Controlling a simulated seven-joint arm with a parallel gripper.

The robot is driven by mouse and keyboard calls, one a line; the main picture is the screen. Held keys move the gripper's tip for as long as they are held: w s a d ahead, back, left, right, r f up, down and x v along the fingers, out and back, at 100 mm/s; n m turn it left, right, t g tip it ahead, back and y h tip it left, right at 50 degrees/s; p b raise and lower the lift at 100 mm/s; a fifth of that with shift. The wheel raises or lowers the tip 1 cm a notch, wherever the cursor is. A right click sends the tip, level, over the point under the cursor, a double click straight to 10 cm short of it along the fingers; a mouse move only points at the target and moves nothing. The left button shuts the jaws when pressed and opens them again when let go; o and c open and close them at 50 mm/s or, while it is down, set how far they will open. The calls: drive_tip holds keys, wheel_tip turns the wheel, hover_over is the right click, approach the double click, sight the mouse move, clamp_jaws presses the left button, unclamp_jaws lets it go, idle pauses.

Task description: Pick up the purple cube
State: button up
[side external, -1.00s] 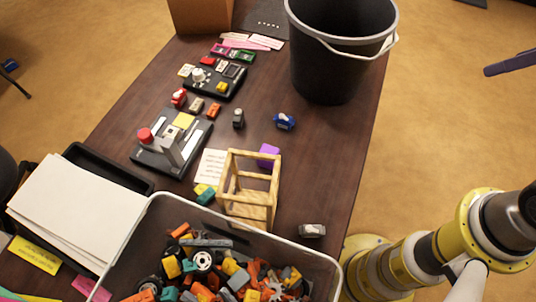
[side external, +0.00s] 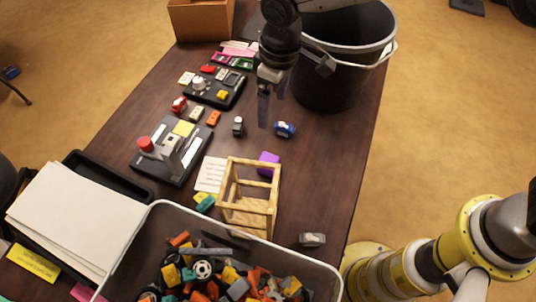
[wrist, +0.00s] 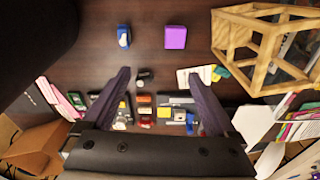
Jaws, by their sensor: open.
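The purple cube (side external: 268,163) sits on the dark wooden table, just behind the wooden frame in the side view and partly hidden by its posts. In the wrist view the purple cube (wrist: 175,37) shows whole at the upper middle, with clear table around it. My gripper (side external: 271,110) hangs above the table, pointing down, beyond the cube and near the small blue toy car. In the wrist view my gripper (wrist: 160,80) has its two fingers spread wide with nothing held between them. The cube lies ahead of the fingertips there.
The open wooden frame (side external: 250,208) stands close to the cube. A blue toy car (side external: 285,129) and a small grey item (side external: 238,126) lie near my gripper. A black bucket (side external: 335,85) stands behind; a bin (side external: 150,225) of parts is at the front.

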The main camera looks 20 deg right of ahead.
wheel_tip(320, 180, down, 5)
drive_tip(key=s+a, duration=0.3)
hover_over(266, 160)
drive_tip(key=shift+n+g, duration=0.3)
drive_tip(key=shift+n, duration=0.1)
drive_tip(key=f, duration=0.7)
drive_tip(key=shift+s+f, duration=0.2)
drive_tip(key=shift+s, duration=0.05)
drive_tip(key=shift+w+f, duration=0.2)
drive_tip(key=shift+f, duration=1.2)
drive_tip(key=shift+w+f, duration=0.15)
drive_tip(key=shift+f, duration=1.2)
clamp_jaws()
drive_tip(key=shift+r, duration=0.1)
